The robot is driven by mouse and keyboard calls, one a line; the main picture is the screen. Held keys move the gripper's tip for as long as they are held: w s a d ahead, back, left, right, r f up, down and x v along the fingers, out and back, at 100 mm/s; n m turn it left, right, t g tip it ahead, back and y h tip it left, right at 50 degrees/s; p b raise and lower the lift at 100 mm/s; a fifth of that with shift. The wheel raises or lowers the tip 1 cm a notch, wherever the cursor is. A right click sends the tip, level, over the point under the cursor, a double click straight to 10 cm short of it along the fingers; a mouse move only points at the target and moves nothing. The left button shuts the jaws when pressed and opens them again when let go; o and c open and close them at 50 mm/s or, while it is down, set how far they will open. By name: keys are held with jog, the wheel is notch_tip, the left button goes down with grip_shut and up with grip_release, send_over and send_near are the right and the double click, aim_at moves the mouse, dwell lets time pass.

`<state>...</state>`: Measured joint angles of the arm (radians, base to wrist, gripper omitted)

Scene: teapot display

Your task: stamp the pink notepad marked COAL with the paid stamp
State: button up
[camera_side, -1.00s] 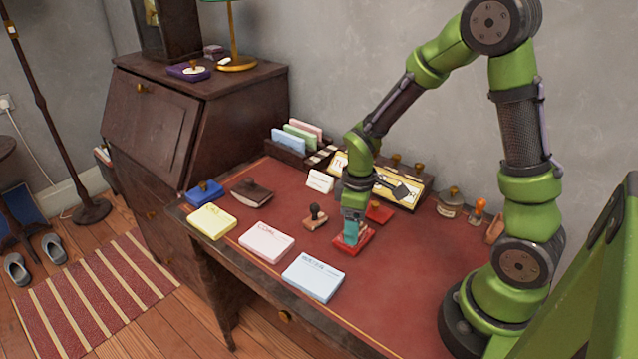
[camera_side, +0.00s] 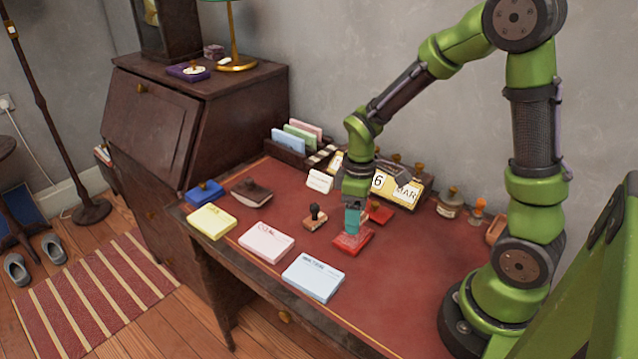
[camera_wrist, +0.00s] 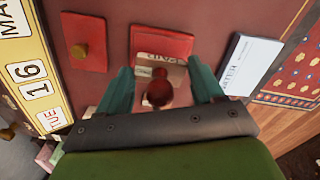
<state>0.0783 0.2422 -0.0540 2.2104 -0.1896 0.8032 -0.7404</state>
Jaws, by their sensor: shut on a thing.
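The pink notepad (camera_side: 267,243) marked COAL lies near the desk's front edge, between a yellow and a blue notepad. My gripper (camera_side: 352,232) is over the red ink pad (camera_side: 352,244), to the right of the pink notepad. In the wrist view, my teal fingers (camera_wrist: 163,78) are shut on the paid stamp (camera_wrist: 158,90), which has a dark red knob and a pale plate with inverted PAID lettering. The open red pad (camera_wrist: 162,39) lies just beyond it there. In the side view the fingers mostly hide the stamp, and I cannot tell whether it touches the pad.
The yellow notepad (camera_side: 211,222) and blue notepad (camera_side: 313,278) flank the pink one. A dark-handled stamp (camera_side: 315,217) stands between my gripper and the pink notepad. A red lid (camera_wrist: 84,40) with a brass knob lies beside the pad. A calendar (camera_side: 405,192) stands behind.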

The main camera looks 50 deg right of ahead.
jog(key=shift+r, duration=1.9)
jog(key=shift+a+f, duration=0.25)
jog(key=shift+a, duration=0.1)
jog(key=w+a+f+n, duration=0.1)
jog(key=w+a, duration=0.7)
jog(key=w, duration=0.1)
jog(key=r, duration=0.1)
send_over(266, 239)
jog(key=shift+s+f+m, duration=0.1)
jog(key=shift+f+m, duration=0.4)
jog(key=shift+f, duration=2.35)
jog(key=shift+f, duration=0.6)
